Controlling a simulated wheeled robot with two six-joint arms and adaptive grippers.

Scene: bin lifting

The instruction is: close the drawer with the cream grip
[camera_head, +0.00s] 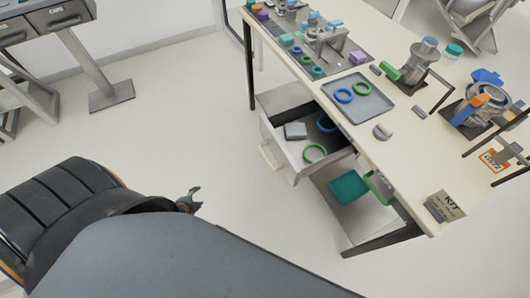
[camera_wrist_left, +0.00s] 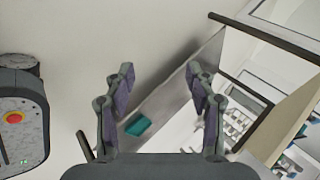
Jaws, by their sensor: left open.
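The drawer with the cream grip (camera_head: 268,155) stands pulled out from under the workbench. Its front panel (camera_head: 278,150) faces the lower left and its inside shows. I cannot make out the cream grip there. My right gripper does not show.
The workbench (camera_head: 405,150) carries a tray (camera_head: 358,98) with rings, fixtures and a kit sign. Below the open drawer are a teal piece (camera_head: 348,187) and a green grip (camera_head: 378,187). A cabinet (camera_head: 40,22) stands at the upper left. The floor left of the drawer is clear.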

